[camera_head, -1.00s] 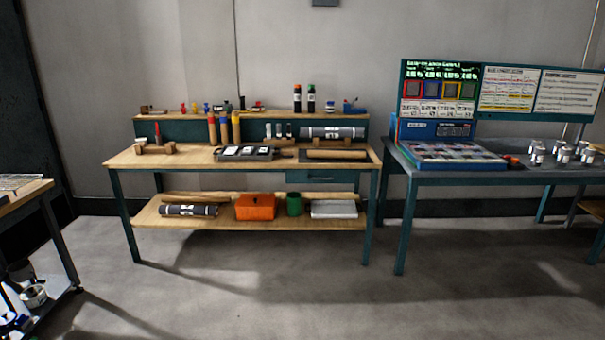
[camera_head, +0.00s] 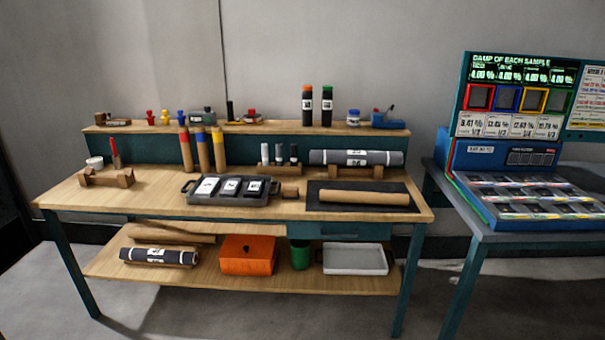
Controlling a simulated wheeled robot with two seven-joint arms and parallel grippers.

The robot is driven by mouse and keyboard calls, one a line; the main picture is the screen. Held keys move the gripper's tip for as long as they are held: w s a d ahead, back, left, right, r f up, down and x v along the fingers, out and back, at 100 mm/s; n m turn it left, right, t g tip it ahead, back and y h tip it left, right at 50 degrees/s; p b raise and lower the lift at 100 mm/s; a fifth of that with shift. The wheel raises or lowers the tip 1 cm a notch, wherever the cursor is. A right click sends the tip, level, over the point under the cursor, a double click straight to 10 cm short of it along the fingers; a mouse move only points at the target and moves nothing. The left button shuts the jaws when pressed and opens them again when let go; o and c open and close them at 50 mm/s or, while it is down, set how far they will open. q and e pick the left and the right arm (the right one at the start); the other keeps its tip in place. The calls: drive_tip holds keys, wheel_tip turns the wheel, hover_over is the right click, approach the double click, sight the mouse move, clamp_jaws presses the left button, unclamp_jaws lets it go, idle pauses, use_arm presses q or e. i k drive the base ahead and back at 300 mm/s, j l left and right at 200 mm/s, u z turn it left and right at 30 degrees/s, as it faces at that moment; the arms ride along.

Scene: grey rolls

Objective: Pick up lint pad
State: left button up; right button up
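I cannot tell for certain which thing is the lint pad; nothing readable names it. On the wooden workbench (camera_head: 150,200) a dark tray (camera_head: 262,197) holds three white-labelled blocks (camera_head: 230,186). To its right lies a flat black mat (camera_head: 400,188) with a brown roll (camera_head: 364,197) on it. At the left are a small white round container (camera_head: 95,162) and a wooden rest (camera_head: 106,178) with a red-topped tool (camera_head: 115,152). Neither of my grippers is in view.
A raised back shelf carries small tools and two bottles (camera_head: 326,106). A grey roll (camera_head: 355,157) rests behind the mat. The lower shelf holds an orange box (camera_head: 248,255), a green cup (camera_head: 300,255) and a white tray (camera_head: 355,259). A second table with a blue panel (camera_head: 510,150) stands right.

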sight(290, 193)
drive_tip(key=i+z, duration=0.1)
drive_tip(key=i, duration=0.55)
drive_tip(key=i+j+z, duration=0.15)
drive_tip(key=i, duration=0.55)
drive_tip(key=i+j+z, duration=0.1)
drive_tip(key=i, duration=0.55)
drive_tip(key=j, duration=0.1)
